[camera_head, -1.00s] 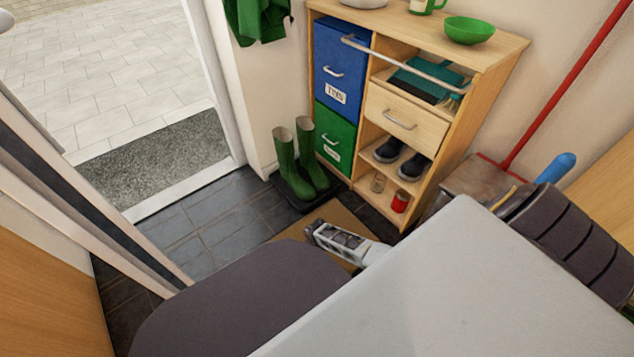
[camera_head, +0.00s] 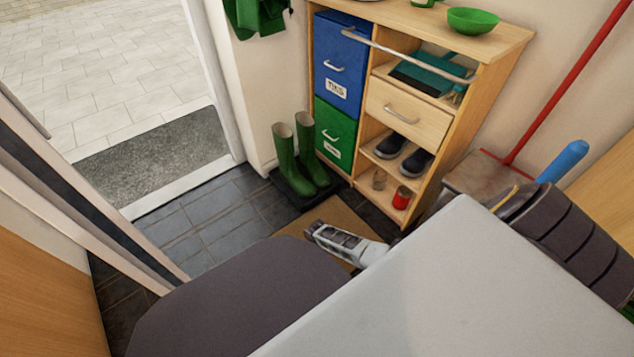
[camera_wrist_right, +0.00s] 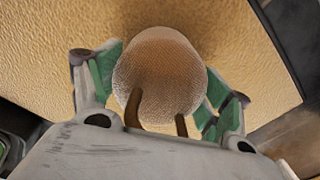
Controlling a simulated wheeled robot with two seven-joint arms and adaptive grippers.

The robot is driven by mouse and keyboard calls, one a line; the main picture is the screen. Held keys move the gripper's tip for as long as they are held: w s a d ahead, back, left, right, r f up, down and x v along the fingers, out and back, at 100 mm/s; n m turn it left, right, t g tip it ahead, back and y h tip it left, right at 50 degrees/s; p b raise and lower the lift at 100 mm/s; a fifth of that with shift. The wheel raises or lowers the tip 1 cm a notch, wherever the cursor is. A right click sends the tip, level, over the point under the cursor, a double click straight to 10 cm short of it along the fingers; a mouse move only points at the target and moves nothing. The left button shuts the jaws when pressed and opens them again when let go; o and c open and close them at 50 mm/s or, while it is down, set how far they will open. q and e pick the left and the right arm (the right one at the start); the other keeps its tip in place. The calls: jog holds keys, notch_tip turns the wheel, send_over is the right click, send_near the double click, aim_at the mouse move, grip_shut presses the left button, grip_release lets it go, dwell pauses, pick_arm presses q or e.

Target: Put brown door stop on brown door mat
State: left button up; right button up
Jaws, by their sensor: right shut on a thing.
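The brown door stop (camera_wrist_right: 165,75) is a pale brown, rounded piece with a textured surface. It sits between the green-padded fingers of my right gripper (camera_wrist_right: 158,85), which is shut on it. Behind it in the right wrist view is the brown door mat (camera_wrist_right: 60,35). In the head view my right gripper (camera_head: 314,232) is low over the mat (camera_head: 335,211), which lies on the dark tiles. The door stop cannot be made out there. I cannot tell whether the stop touches the mat. My left gripper is not in view.
Green boots (camera_head: 296,170) stand on a dark tray behind the mat. A wooden shelf unit (camera_head: 400,60) with shoes (camera_head: 404,150) and a red can (camera_head: 401,198) stands at its right. Dark floor tiles (camera_head: 215,225) are clear at the left. A red-handled broom (camera_head: 550,100) leans on the wall.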

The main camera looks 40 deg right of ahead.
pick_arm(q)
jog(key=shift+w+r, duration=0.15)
pick_arm(e)
jog(key=shift+f, duration=0.2)
jog(key=o, duration=1.7)
jog(key=shift+o, duration=0.2)
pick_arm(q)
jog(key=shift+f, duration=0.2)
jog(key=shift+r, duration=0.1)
pick_arm(e)
jog(key=shift+r, duration=0.15)
jog(key=shift+r+p, duration=1.1)
jog(key=shift+r, duration=0.3)
jog(key=shift+r+p, duration=1.65)
jog(key=shift+r, duration=0.65)
pick_arm(q)
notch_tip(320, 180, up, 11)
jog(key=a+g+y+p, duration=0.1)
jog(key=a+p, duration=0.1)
jog(key=p, duration=0.1)
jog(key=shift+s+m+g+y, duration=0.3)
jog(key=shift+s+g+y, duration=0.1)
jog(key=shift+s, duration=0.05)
pick_arm(e)
jog(key=shift+r, duration=2.25)
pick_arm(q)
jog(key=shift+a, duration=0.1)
